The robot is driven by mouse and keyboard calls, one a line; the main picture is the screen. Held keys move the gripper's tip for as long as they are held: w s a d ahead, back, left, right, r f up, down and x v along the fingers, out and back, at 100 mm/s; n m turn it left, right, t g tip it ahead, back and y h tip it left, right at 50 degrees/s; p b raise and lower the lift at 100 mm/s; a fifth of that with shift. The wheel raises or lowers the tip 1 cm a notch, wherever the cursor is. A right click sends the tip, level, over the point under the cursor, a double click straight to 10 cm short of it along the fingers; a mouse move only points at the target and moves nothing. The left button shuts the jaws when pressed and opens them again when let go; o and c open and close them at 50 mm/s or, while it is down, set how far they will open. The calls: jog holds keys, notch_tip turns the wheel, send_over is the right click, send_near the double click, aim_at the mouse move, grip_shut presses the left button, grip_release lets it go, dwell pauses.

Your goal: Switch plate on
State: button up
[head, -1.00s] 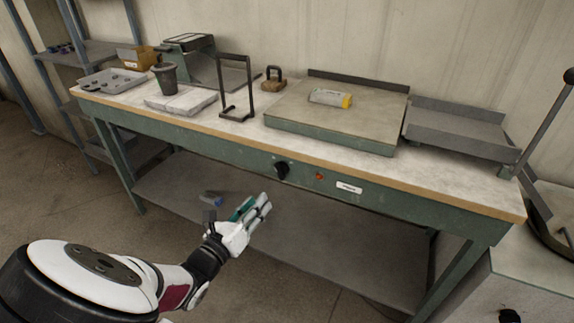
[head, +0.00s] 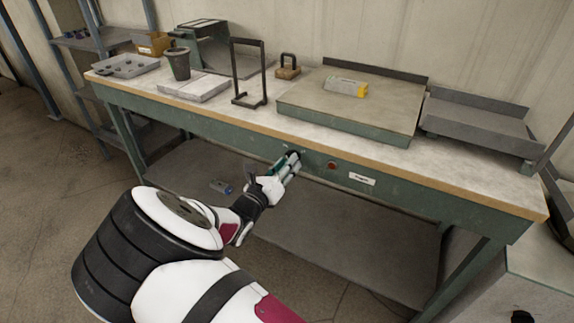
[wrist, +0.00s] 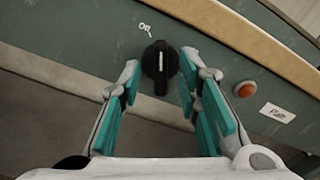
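A black rotary knob (wrist: 160,62) with a white line sits on the green front panel of the bench, with small white lettering beside it in the wrist view. Its grip bar stands about upright in that view. My gripper (wrist: 160,88) is open, its teal-padded fingers on either side of the knob, apart from it. In the head view my gripper (head: 293,160) is at the front panel and hides the knob. The plate (head: 350,108) is a flat, square-topped unit on the bench. A red-orange indicator (head: 332,165) and a white label (head: 361,178) are right of the knob; the indicator also shows in the wrist view (wrist: 244,89).
A black frame stand (head: 249,73), a dark cup (head: 177,64) and a muffin-like tray (head: 126,66) stand to the left. The bench's wooden edge (head: 431,179) juts above the panel. A lower shelf (head: 350,241) lies below.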

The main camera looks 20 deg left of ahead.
jog(key=shift+w, duration=0.35)
grip_shut()
jog(key=shift+m, duration=0.3)
jog(key=shift+d+f+m+b, duration=0.1)
jog(key=shift+m+b, duration=0.35)
jog(key=shift+m, duration=2.8)
jog(key=shift+d+m+b, duration=0.1)
jog(key=shift+m+b, duration=0.3)
jog(key=shift+m, duration=3.15)
